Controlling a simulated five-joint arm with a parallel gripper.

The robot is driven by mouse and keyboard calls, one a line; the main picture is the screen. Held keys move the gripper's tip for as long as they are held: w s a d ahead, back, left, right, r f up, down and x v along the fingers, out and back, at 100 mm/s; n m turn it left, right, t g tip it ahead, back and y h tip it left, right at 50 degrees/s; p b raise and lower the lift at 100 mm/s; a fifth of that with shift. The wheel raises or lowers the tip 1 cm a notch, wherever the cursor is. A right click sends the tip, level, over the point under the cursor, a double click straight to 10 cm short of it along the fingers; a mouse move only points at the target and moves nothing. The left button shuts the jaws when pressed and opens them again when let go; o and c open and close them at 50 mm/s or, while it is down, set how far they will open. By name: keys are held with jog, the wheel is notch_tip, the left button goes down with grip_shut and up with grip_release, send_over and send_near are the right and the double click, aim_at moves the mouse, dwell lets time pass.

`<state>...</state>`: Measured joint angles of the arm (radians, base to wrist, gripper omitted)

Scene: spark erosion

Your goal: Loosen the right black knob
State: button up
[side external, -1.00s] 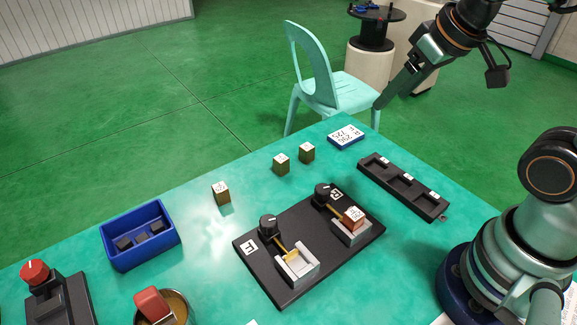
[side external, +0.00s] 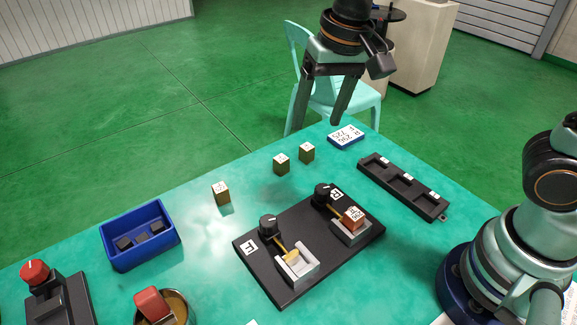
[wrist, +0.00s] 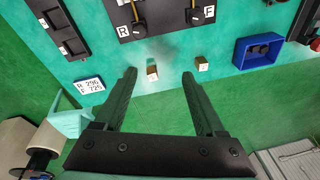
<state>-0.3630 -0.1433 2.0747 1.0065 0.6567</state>
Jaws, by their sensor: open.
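The right black knob (side external: 322,193) stands on a black plate (side external: 284,298) beside the R label, with a pale pointer line on top. It also shows at the top of the wrist view (wrist: 139,30). A yellow bar runs from it to a pale holder (side external: 352,233) with a copper-coloured block (side external: 354,217) in it.
Small brass-coloured blocks (side external: 281,164) stand between the plate and the far table edge. A blue-edged label card (side external: 346,136) and a black slotted rack (side external: 404,187) lie to the right. A blue bin (side external: 140,236), red knob (side external: 35,272) and round container (side external: 180,307) are left.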

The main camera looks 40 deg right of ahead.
aim_at(268, 220)
jog(key=a+f+m+g, duration=0.2)
jog(key=a+f, duration=0.4)
jog(key=a, duration=0.5)
jog(key=shift+h, duration=0.4)
notch_tip(268, 220, down, 12)
grip_shut()
